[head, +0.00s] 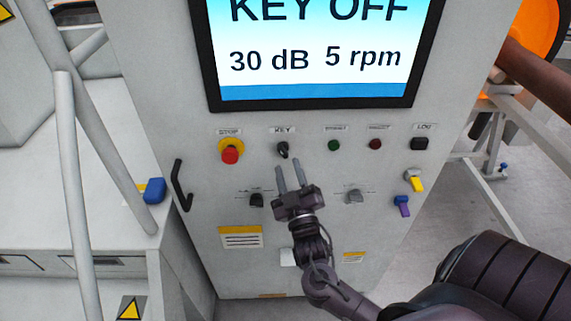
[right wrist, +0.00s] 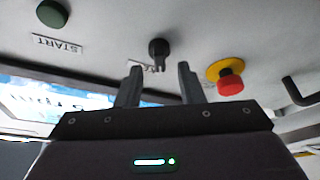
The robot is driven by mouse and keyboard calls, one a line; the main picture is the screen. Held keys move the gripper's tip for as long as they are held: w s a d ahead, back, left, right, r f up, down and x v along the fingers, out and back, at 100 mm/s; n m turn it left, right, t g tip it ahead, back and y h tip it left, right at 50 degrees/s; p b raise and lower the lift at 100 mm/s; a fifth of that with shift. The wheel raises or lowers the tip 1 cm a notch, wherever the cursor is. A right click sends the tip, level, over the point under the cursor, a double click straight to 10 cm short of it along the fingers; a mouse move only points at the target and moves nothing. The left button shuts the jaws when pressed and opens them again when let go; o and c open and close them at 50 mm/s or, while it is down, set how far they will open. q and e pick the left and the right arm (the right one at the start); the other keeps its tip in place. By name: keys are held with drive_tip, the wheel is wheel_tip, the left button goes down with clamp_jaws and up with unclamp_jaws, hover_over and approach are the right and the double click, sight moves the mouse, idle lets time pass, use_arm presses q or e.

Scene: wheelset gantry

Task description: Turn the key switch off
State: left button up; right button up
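The black key switch (head: 283,149) sits under the KEY label on the grey cabinet front. My right gripper (head: 288,165) is just below it in the head view, with its two fingers apart and pointing up at it. In the right wrist view, which is turned over, the key switch (right wrist: 159,50) shows between and beyond the open fingertips (right wrist: 160,70). The fingers look apart from it, with nothing between them. The screen (head: 315,45) above reads KEY OFF, 30 dB and 5 rpm. My left gripper is not in view.
A red stop button on a yellow base (head: 230,152) is left of the key. A green button (head: 334,145), a dark red button (head: 375,144) and a black switch (head: 419,143) are to the right. Two knobs (head: 256,200) (head: 354,196) are lower. A black handle (head: 181,186) sticks out at left.

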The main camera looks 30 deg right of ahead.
drive_tip(key=b+v, duration=0.1)
drive_tip(key=v, duration=0.2)
drive_tip(key=shift+s+a, duration=0.1)
drive_tip(key=shift+s, duration=0.05)
idle(0.4)
drive_tip(key=s+a+f+g+y+b, duration=0.1)
drive_tip(key=s+f+g+y, duration=0.15)
drive_tip(key=f, duration=1.05)
drive_tip(key=s+a+f+n+g+y+b, duration=0.15)
drive_tip(key=f+g, duration=0.25)
drive_tip(key=f, duration=1)
drive_tip(key=s+f+m+g+y+b, duration=0.1)
drive_tip(key=s+f+g, duration=0.2)
drive_tip(key=f, duration=1)
drive_tip(key=s+a+f+g+y+b, duration=0.1)
drive_tip(key=s+f+g, duration=0.4)
drive_tip(key=s+f, duration=0.6)
drive_tip(key=s+a+f+g+y+b, duration=0.1)
drive_tip(key=s+a+f+g, duration=0.3)
drive_tip(key=s+f, duration=0.8)
drive_tip(key=s+m+g, duration=0.1)
drive_tip(key=s, duration=0.5)
drive_tip(key=shift+b, duration=0.4)
drive_tip(key=shift+s, duration=0.15)
